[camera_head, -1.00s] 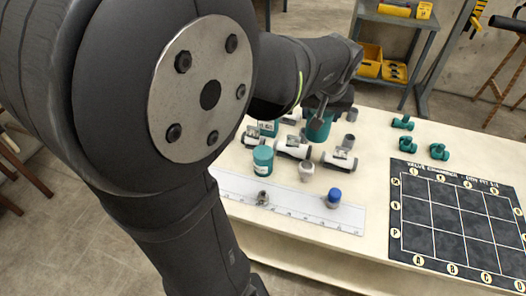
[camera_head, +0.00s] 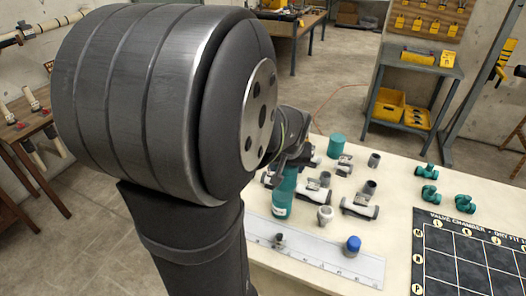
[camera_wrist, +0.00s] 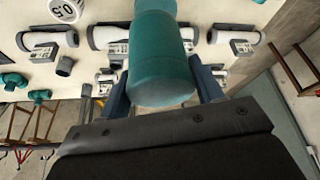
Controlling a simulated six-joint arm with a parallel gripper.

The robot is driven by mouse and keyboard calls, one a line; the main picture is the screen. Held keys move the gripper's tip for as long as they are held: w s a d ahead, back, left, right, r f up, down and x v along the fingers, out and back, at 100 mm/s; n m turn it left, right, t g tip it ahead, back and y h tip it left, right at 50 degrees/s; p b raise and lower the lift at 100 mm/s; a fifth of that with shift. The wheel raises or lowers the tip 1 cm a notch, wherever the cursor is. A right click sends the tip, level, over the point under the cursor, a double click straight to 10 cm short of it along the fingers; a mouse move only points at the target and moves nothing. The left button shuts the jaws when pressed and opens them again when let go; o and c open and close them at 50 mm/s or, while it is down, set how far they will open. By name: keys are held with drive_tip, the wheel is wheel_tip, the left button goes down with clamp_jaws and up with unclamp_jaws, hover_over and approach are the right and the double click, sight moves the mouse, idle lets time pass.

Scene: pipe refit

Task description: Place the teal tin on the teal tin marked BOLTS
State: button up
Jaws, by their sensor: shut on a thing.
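My gripper (camera_head: 290,160) is shut on a teal tin, which fills the middle of the wrist view (camera_wrist: 162,70) between the two fingers. In the head view, the held tin (camera_head: 287,180) is directly above a standing teal tin (camera_head: 281,209) with a pale label, overlapping it in the picture. I cannot tell whether they touch, and the label is too small to read. Another teal part (camera_wrist: 155,5) shows beyond the held tin at the top edge of the wrist view. A separate teal tin (camera_head: 338,146) stands farther back on the table.
A ruler (camera_head: 320,262) lies in front, bearing a blue-capped piece (camera_head: 352,245). Teal fittings (camera_head: 430,195) and a dark grid mat (camera_head: 470,262) are at the right.

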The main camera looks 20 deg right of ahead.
drive_tip(key=shift+w+a+f, duration=0.15)
drive_tip(key=shift+w+f, duration=0.05)
drive_tip(key=shift+w, duration=0.15)
drive_tip(key=shift+f, duration=2)
drive_tip(key=shift+f, duration=0.1)
drive_tip(key=shift+f, duration=0.1)
drive_tip(key=o, duration=1.2)
